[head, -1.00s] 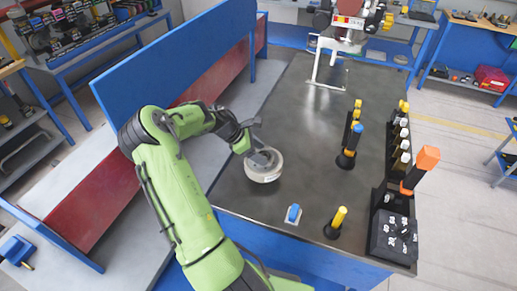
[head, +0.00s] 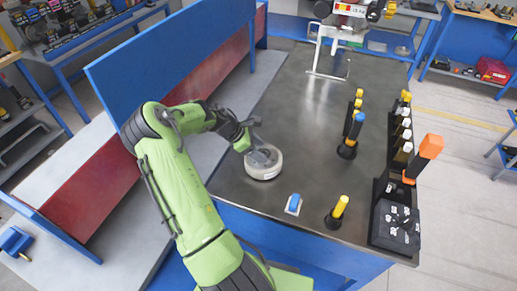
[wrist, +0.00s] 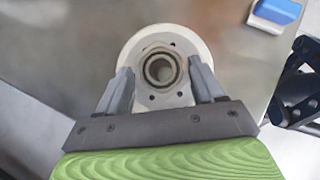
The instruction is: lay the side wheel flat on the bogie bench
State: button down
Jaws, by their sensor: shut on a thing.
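The side wheel (head: 263,166), a pale round disc with a hub, lies low over the dark bench top (head: 290,115), near its left front part. It looks about flat; I cannot tell whether it touches the surface. My gripper (head: 254,150) is shut on the wheel from its left side. In the wrist view, the wheel (wrist: 188,43) shows its ring-shaped hub, with the grey fingers of my gripper (wrist: 160,88) on both sides of the hub. The wheel's near edge is hidden behind the gripper.
A small blue block on a white base (head: 293,203) stands right of the wheel near the front edge. Yellow-topped tools (head: 337,212) and a blue-topped one (head: 350,137) stand further right. A black rack with an orange-topped tool (head: 424,158) lines the right edge. The middle back is clear.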

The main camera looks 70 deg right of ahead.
jog(key=shift+f, duration=0.25)
dwell(0.4)
jog(key=shift+c, duration=0.3)
grip_release()
jog(key=shift+a+f, duration=0.15)
jog(key=shift+f, duration=0.05)
jog(key=p+v, duration=0.1)
jog(key=v, duration=1.5)
